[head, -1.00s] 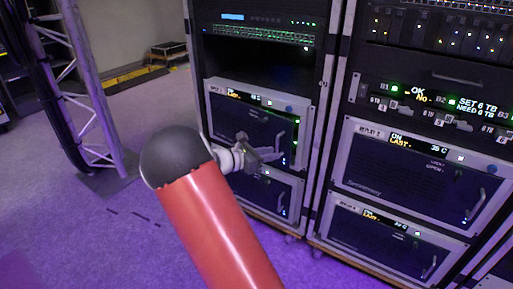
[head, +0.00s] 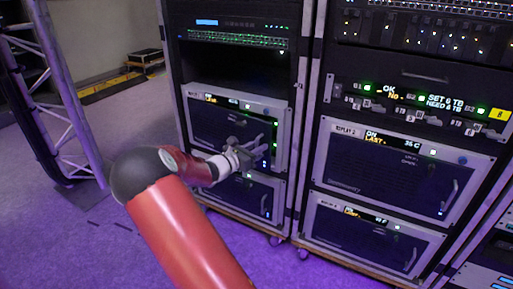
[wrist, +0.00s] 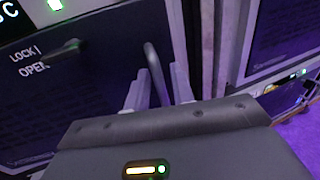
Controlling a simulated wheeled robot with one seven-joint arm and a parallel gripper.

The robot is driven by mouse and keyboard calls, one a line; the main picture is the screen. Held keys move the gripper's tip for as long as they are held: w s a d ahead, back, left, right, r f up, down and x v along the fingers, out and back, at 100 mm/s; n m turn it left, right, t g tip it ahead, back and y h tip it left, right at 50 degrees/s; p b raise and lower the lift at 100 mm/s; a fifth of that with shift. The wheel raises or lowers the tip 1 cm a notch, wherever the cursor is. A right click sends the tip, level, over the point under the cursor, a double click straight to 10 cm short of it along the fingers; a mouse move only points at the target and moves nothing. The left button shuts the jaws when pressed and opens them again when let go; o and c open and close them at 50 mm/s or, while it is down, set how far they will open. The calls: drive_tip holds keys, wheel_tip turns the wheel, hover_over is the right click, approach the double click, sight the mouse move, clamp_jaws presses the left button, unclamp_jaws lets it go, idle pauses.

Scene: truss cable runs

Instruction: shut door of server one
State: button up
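The left rack holds an upper unit (head: 223,122) with a dark door in a silver frame, a small display strip along its top and a handle on its right side. Its name label is too small to read. My gripper (head: 254,150) is in front of the right part of this door. In the wrist view the curved grey door handle (wrist: 154,66) stands between my two pale fingertips (wrist: 155,90), which look apart. The door (wrist: 85,75) shows a dark latch knob (wrist: 65,48) beside the words LOCK and OPEN. The door appears flush or nearly so; a small gap cannot be ruled out.
A similar unit (head: 250,194) sits below, partly hidden by my arm. The right rack (head: 313,130) stands close beside, with a unit marked REPLAY 2 (head: 390,175). A metal truss (head: 62,110) stands at the left. The purple floor (head: 110,240) in front is open.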

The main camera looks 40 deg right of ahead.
sight(262, 141)
drive_tip(key=shift+c, duration=0.2)
clamp_jaws()
drive_tip(key=shift+d, duration=0.1)
drive_tip(key=d, duration=0.2)
drive_tip(key=w+d, duration=0.1)
drive_tip(key=d, duration=0.1)
drive_tip(key=shift+o, duration=0.2)
unclamp_jaws()
drive_tip(key=shift+w+r, duration=0.1)
drive_tip(key=shift+r, duration=0.05)
drive_tip(key=a, duration=0.8)
drive_tip(key=shift+s, duration=0.4)
